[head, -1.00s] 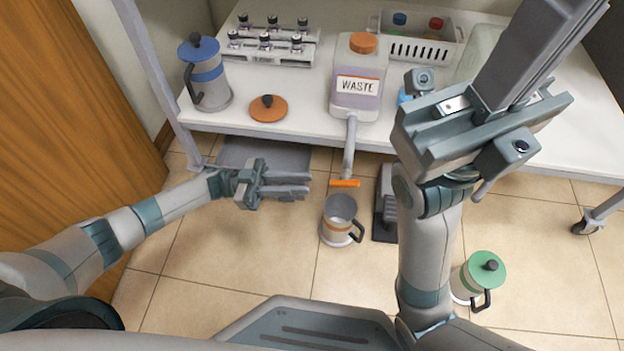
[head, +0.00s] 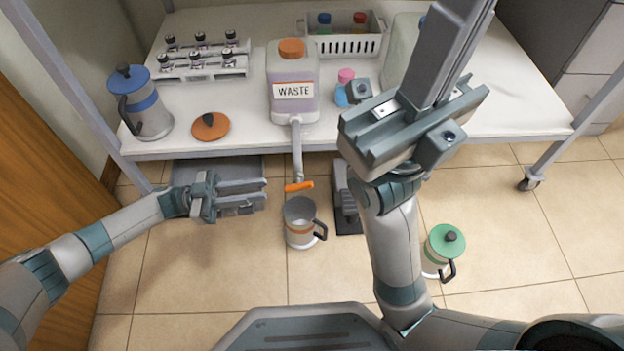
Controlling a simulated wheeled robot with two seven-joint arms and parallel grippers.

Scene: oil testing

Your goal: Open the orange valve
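The orange valve (head: 298,186) is a short bar handle at the lower end of a grey pipe (head: 297,150) that hangs from the waste jug (head: 293,75) over the table's front edge. A grey mug with an orange band (head: 300,229) stands on the floor below it. My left gripper (head: 266,194) is left of the valve, its fingers pointing right towards it. The fingers are apart with a gap between them and hold nothing; they do not appear to touch the valve. My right gripper (head: 468,20) is raised close to the camera, fingers up; their gap cannot be made out.
The white table (head: 205,95) holds a blue-lidded jug (head: 145,105), an orange lid (head: 210,126), a vial rack (head: 205,66) and a white basket (head: 345,45). A green-lidded mug (head: 440,250) stands on the floor at right. A dark stand (head: 346,200) is beside the orange-banded mug.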

